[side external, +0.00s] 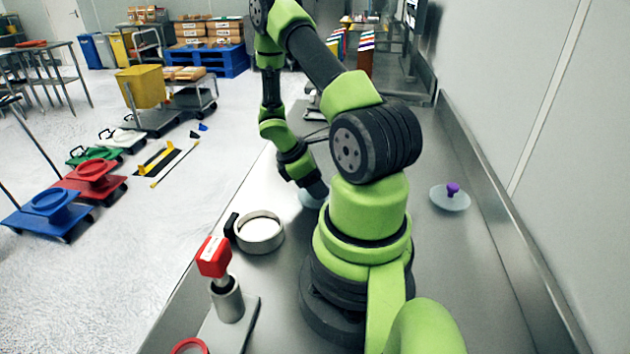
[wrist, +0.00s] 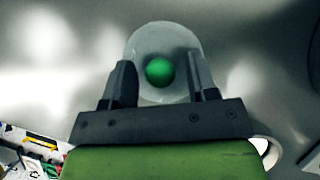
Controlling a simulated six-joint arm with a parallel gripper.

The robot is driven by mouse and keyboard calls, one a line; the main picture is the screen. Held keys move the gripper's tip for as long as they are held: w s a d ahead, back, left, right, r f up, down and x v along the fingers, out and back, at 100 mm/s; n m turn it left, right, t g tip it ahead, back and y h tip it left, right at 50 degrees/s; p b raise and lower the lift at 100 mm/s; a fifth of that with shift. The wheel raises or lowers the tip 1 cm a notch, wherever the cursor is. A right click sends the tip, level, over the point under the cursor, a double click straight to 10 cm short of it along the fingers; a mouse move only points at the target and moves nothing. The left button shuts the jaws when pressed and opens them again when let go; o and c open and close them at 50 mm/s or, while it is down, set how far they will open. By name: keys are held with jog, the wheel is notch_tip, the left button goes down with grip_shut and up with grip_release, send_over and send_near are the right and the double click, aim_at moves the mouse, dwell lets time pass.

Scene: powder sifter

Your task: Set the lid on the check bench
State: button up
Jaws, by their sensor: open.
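A round, pale translucent lid with a green ball knob (wrist: 159,71) lies beneath my gripper in the wrist view. My gripper (wrist: 159,66) is open, with one finger on each side of the knob and gaps between. In the side view my gripper (side external: 314,187) points down at the bench behind my arm's base; its fingertips are hard to make out. The pale edge of this lid (side external: 308,202) shows beneath it, the rest hidden. A second lid, a grey disc (side external: 449,202) with a purple knob (side external: 453,189), lies on the right side of the metal bench (side external: 480,290).
A round sieve-like ring (side external: 260,232) with a black handle stands left of my base. In front of it a red-topped tool (side external: 213,257) stands in a metal cup (side external: 228,300). A red ring (side external: 189,347) is at the bottom edge. A wall bounds the bench at right.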

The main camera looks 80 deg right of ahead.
jog(key=shift+r, duration=0.1)
jog(key=v, duration=1.2)
jog(key=w+a+r+m+t, duration=0.4)
jog(key=a+r+t, duration=0.2)
jog(key=a+r, duration=0.5)
jog(key=s+a+r+m+t+y, duration=0.2)
jog(key=a+r+t, duration=0.1)
jog(key=a, duration=0.3)
jog(key=s+a+r+m+t+y, duration=0.2)
jog(key=s+a+r+t, duration=0.1)
jog(key=a, duration=0.4)
jog(key=shift+s+a+r+t, duration=0.2)
jog(key=shift+s+r+t, duration=0.2)
jog(key=shift+r, duration=0.25)
